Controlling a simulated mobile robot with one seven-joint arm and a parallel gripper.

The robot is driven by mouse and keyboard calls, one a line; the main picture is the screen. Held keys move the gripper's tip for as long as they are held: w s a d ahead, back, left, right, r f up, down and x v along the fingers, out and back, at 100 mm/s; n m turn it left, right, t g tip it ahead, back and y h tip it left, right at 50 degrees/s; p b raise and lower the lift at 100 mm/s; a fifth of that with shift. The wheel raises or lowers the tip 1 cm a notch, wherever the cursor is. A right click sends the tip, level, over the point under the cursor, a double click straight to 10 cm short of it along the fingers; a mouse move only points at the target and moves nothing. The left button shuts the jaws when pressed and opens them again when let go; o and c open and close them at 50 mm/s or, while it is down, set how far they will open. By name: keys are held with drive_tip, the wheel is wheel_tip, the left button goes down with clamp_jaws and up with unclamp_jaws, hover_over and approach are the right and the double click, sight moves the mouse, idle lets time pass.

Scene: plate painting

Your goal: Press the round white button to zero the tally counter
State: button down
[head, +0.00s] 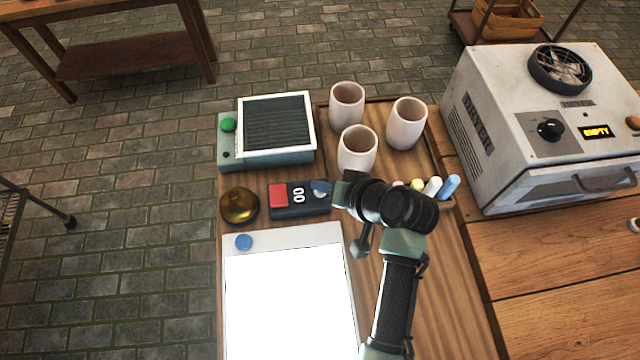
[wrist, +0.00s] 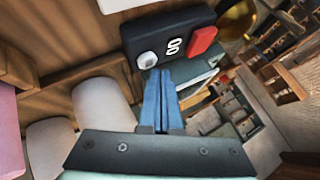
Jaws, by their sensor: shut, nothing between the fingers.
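The tally counter (head: 285,211) is a dark box lying on the wooden table; its display reads 00. It has a large red button (head: 278,195) at its left end. In the wrist view the counter (wrist: 186,37) shows the round white button (wrist: 148,59) beside the digits, with the red button (wrist: 202,41) on the other side. My gripper (wrist: 161,72) is shut and empty, its blue fingertips very close to the white button. I cannot tell whether they touch it. In the head view my gripper (head: 320,188) covers the counter's right end and hides the white button.
A brass dome (head: 240,206) sits left of the counter. A ribbed box with a green button (head: 228,124) stands behind, and a bright white panel (head: 290,300) lies in front. Three cups (head: 347,105) stand in a tray behind my wrist. A dryer (head: 500,120) reading EMPTY is at right.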

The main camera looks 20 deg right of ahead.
sight(323, 197)
drive_tip(key=shift+r, duration=0.3)
wheel_tip(323, 197, up, 5)
drive_tip(key=p, duration=0.5)
idle(0.9)
drive_tip(key=w+a+r+n+t+h, duration=0.1)
drive_tip(key=w+r+t, duration=0.25)
drive_tip(key=r, duration=0.75)
drive_tip(key=w+a+r+n+t+h, duration=0.15)
drive_tip(key=w+r, duration=0.25)
drive_tip(key=r, duration=0.7)
drive_tip(key=w+a+r+n+t+h, duration=0.1)
drive_tip(key=w+a+r+t, duration=0.2)
drive_tip(key=r, duration=0.9)
drive_tip(key=s+a+r+t, duration=0.3)
drive_tip(key=s+r, duration=0.2)
drive_tip(key=r, duration=0.4)
drive_tip(key=s+a+r+n+t, duration=0.1)
drive_tip(key=s+a+r+t, duration=0.2)
drive_tip(key=r, duration=0.7)
drive_tip(key=s+a+r+t, duration=0.2)
drive_tip(key=s+r+t, duration=0.2)
drive_tip(key=r, duration=0.5)
drive_tip(key=s, duration=0.2)
drive_tip(key=shift+s+a+r+t, duration=0.15)
drive_tip(key=shift+s+a+t, duration=0.15)
drive_tip(key=shift+a+t, duration=0.1)
